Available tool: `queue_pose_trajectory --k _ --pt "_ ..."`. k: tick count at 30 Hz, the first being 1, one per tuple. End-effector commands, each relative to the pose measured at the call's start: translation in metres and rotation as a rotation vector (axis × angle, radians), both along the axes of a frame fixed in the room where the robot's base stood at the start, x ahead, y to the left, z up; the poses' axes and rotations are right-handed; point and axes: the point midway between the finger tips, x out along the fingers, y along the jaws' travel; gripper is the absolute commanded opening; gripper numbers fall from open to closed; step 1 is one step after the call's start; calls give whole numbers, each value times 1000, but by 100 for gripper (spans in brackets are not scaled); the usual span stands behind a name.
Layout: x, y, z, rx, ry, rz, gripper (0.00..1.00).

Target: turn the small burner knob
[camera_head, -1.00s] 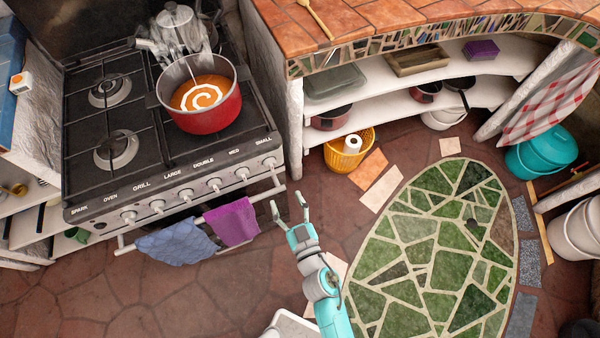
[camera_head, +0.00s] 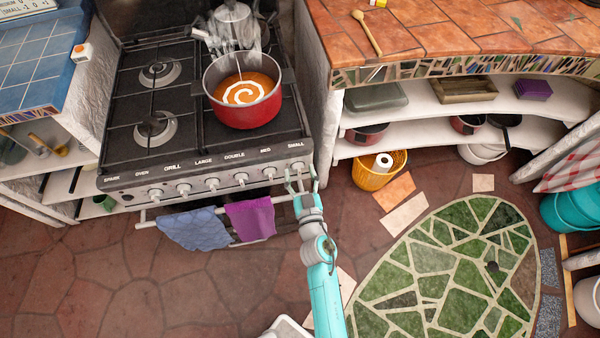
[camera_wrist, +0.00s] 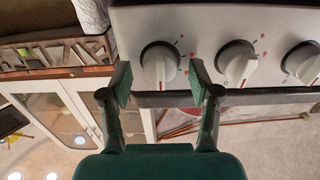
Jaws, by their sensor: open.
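The small burner knob (camera_head: 297,167) is the white knob at the right end of the stove's front panel, under the label SMALL. My gripper (camera_head: 301,181) is open in front of this knob, its two fingers spread to either side. In the wrist view, the knob (camera_wrist: 160,63) is at the left end of the panel, with a dark ring behind it. It appears between and just beyond my fingertips (camera_wrist: 160,80). I see no clear contact. The labels are not visible in the wrist view.
The neighbouring knob (camera_head: 269,173) is close on the left. A towel rail (camera_head: 285,198) runs below the panel with a purple towel (camera_head: 250,219) and a blue towel (camera_head: 193,229). A red pot (camera_head: 242,108) of soup stands on the stove. The floor is open at lower left.

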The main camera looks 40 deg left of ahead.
Motion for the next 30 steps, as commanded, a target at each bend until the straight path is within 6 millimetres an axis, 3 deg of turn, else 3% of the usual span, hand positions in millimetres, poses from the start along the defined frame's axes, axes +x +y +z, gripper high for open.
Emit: queue_pose_trajectory --k 9,16,30 --pt "2 2 0 1 -1 0 62" --pt "1 2 0 1 -1 0 5" --pt "1 2 0 -57 -68 0 3"
